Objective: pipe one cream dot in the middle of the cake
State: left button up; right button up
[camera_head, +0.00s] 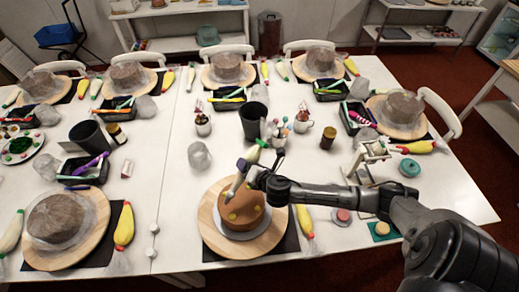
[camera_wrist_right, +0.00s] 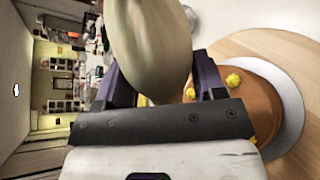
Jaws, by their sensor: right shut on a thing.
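A brown frosted cake (camera_head: 245,220) sits on a white board on a round wooden turntable (camera_head: 212,236) at the near middle of the table. Yellow cream dots (camera_head: 232,217) show on it. My right gripper (camera_head: 247,168) is over the far part of the cake, shut on a pale piping bag (camera_head: 254,154). The bag fills the upper middle of the right wrist view (camera_wrist_right: 150,45), between the purple fingers; its tip is hidden there. The cake's side shows at the right of that view (camera_wrist_right: 262,98). I cannot tell whether the nozzle touches the cake. My left gripper is not in view.
A yellow piping bag (camera_head: 304,220) lies right of the turntable. A dark cup (camera_head: 253,118), a clear glass (camera_head: 199,155) and a cup of tools (camera_head: 278,138) stand beyond. Other covered cakes (camera_head: 58,216) line the table. Clear table lies left of the turntable.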

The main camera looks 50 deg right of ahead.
aim_at(259, 160)
jog(key=d, duration=0.1)
jog(key=d+n+p, duration=0.1)
jog(key=d, duration=0.1)
jog(key=shift+s+r+n, duration=0.15)
jog(key=shift+s+n, duration=0.15)
jog(key=shift+s, duration=0.1)
jog(key=shift+s+d+f+t, duration=0.1)
jog(key=shift+d+f+t, duration=0.15)
jog(key=shift+d, duration=0.35)
pick_arm(q)
jog(key=b, duration=0.3)
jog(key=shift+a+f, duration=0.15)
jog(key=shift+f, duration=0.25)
pick_arm(e)
notch_tip(259, 160, down, 3)
jog(key=shift+r+n+y, duration=0.1)
jog(key=shift+n+y, duration=0.2)
jog(key=shift+o, duration=0.7)
jog(key=c, duration=0.4)
pick_arm(q)
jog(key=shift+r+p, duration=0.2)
jog(key=shift+p, duration=0.1)
pick_arm(e)
jog(key=shift+r, duration=0.15)
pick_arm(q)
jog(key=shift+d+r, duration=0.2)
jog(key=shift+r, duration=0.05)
pick_arm(e)
jog(key=shift+r, duration=0.15)
